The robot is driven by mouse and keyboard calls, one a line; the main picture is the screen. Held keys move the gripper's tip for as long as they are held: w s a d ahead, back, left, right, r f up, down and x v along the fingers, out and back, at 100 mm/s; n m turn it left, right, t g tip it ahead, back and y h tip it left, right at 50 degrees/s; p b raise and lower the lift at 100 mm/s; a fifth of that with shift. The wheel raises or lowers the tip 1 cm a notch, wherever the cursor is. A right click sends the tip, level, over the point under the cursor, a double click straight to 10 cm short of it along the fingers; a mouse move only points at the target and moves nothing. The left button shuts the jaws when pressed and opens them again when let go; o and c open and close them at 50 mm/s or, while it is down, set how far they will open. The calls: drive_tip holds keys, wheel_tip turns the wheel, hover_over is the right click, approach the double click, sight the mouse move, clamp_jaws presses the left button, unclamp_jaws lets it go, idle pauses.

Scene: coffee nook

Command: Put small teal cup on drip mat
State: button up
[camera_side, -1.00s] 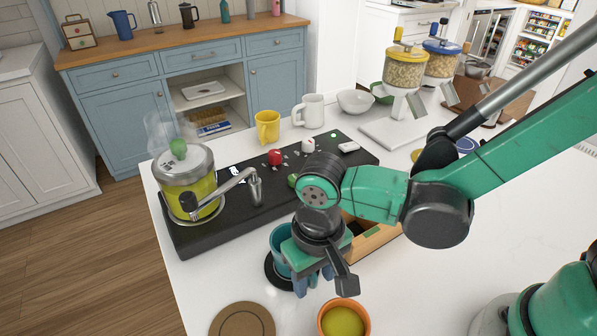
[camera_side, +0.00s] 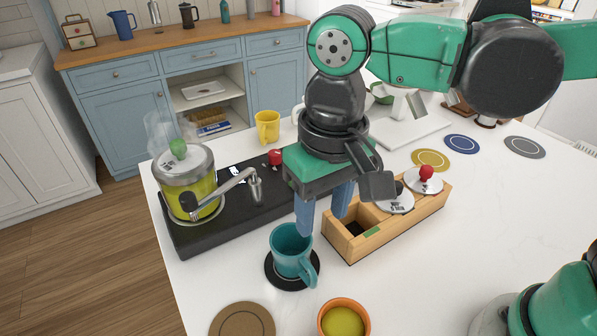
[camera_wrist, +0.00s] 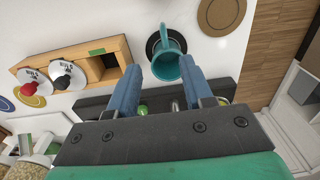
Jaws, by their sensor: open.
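The small teal cup (camera_side: 291,248) stands upright on the round black drip mat (camera_side: 275,282) near the counter's front left, its handle toward the lower right. The cup also shows in the wrist view (camera_wrist: 166,64), with the black mat (camera_wrist: 150,44) partly visible around it. My gripper (camera_side: 323,220) is open and empty, with blue fingers pointing down. It is above and behind the cup, apart from it.
A wooden box (camera_side: 390,228) with lids stands right of the cup. An orange bowl (camera_side: 343,318) and a brown round mat (camera_side: 242,320) lie in front. The black coffee station (camera_side: 235,210) with its steaming pot (camera_side: 186,180) is behind left.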

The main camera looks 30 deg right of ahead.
drive_tip(key=w+d+t, duration=0.1)
drive_tip(key=d+t, duration=0.2)
drive_tip(key=d, duration=0.5)
drive_tip(key=w+d+f+t, duration=0.1)
drive_tip(key=d+t, duration=0.3)
drive_tip(key=d, duration=0.4)
drive_tip(key=shift+w+d+f, duration=0.3)
drive_tip(key=shift+w+d, duration=0.05)
drive_tip(key=shift+d, duration=0.05)
